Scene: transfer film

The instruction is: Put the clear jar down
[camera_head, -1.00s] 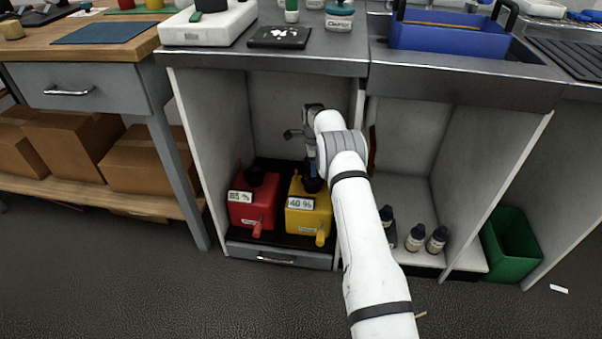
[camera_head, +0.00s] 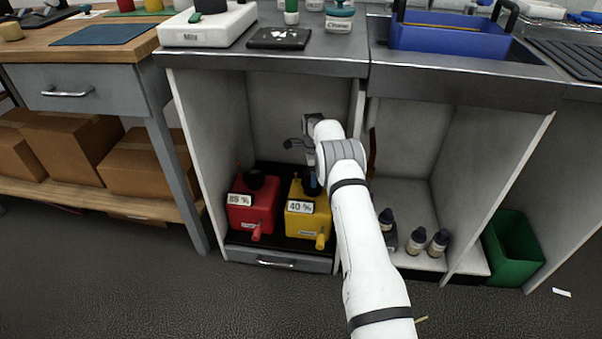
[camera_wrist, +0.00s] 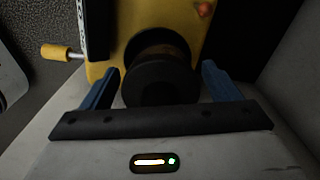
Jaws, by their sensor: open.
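My gripper (camera_head: 312,182) is inside the left open cabinet bay, pointing down over the yellow container (camera_head: 308,212) labelled 40 %. In the wrist view my gripper (camera_wrist: 160,70) is open, its two blue fingers on either side of the container's round black cap (camera_wrist: 160,82). A gap shows at each side of the cap, and no jar is between the fingers. A small jar with a teal lid (camera_head: 339,17) stands on the counter above and looks clear. I cannot tell for sure that it is the task's jar.
A red container (camera_head: 252,208) labelled 85 % stands left of the yellow one on a black tray. Cabinet walls close in on both sides. Several small dark-capped bottles (camera_head: 416,241) stand in the right bay. A green bin (camera_head: 513,248) is farther right.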

